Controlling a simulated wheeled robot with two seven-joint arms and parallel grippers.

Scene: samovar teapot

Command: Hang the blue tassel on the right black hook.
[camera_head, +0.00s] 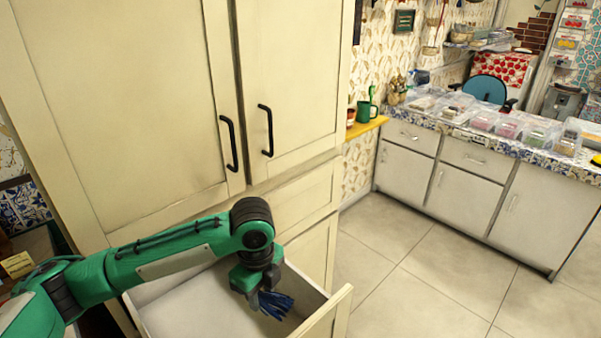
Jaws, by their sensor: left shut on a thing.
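The blue tassel (278,305) hangs over the open drawer with its strands spread towards the lower right. My left gripper (259,296) is shut on the tassel's upper end, which its fingers hide. I cannot clearly make out a black hook. Two black bar handles are on the tall cream cabinet doors, a left one (228,144) and a right one (267,131), both above and behind the gripper. My right gripper is not in view.
The open drawer (193,305) sticks out below the cabinet (130,110) around the gripper. A yellow shelf (363,128) holds a green mug (366,111) right of the cabinet. A counter (478,126) with clear boxes stands at the right. The tiled floor (430,270) between is clear.

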